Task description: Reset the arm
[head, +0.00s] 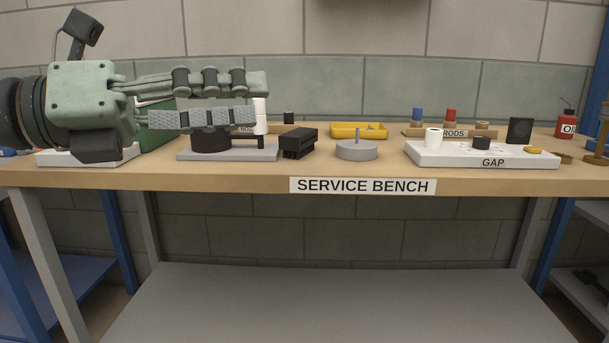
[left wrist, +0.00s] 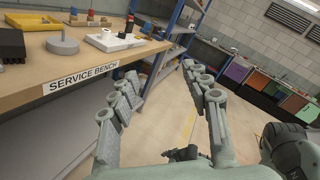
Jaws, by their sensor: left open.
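My left gripper (head: 256,100) reaches in from the left in the head view, above the left part of the service bench (head: 240,180). Its two jointed grey-green fingers point right and are apart, with nothing visible between them. They hide part of a grey plate with a black round block (head: 211,143) behind or below them. In the left wrist view the fingers (left wrist: 160,70) stand apart and empty, with floor and the bench's end beyond. My right gripper shows in neither view.
On the bench are a black block (head: 298,142), a grey disc with a pin (head: 356,150), a yellow tray (head: 358,131), a white GAP board (head: 480,158) and a rods rack (head: 449,132). A red oil bottle (head: 566,124) stands at far right. The lower shelf (head: 330,305) is bare.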

